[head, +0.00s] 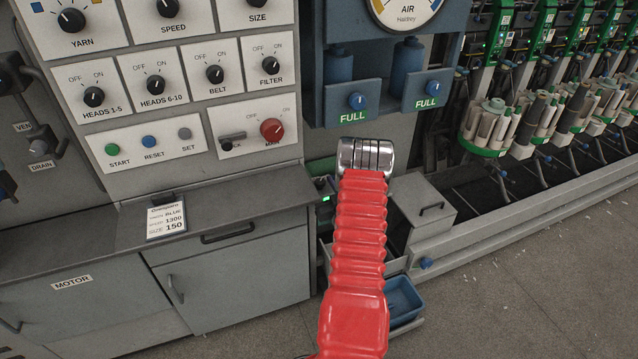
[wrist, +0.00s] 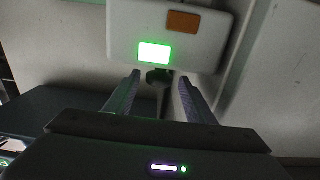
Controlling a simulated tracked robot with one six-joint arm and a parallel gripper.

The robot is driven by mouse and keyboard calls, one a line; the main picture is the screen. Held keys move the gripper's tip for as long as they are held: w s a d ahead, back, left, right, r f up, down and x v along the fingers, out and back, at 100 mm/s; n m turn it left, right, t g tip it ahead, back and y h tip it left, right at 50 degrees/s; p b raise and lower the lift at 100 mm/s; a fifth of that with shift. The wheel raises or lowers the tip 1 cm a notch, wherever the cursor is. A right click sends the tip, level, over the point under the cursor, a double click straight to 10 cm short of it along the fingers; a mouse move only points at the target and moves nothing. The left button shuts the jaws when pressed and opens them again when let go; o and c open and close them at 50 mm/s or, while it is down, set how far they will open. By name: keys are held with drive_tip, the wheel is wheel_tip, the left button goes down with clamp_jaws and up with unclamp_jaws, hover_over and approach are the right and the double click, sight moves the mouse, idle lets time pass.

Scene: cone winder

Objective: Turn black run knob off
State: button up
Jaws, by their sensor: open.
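A dark knob (wrist: 158,76) sits below a bright green lamp on a pale box (wrist: 205,50) in the wrist view. It looks like the black run knob, but I can read no label, and its pointer direction is too dark to tell. My gripper (wrist: 160,84) is open, with one finger on each side of the knob in the picture. I see no contact, and the remaining distance is unclear. In the head view my red arm hides the gripper; a small green light (head: 326,198) shows just left of the arm.
A brown-orange lamp (wrist: 183,22) is unlit on the box. The control panel (head: 190,160) with several black knobs and a red knob (head: 272,129) stands at left. A blue unit with an air gauge (head: 405,12) is above my arm. A grey drawer box (head: 420,205) stands right.

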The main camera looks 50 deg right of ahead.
drive_tip(key=shift+x, duration=1.1)
drive_tip(key=shift+c, duration=0.3)
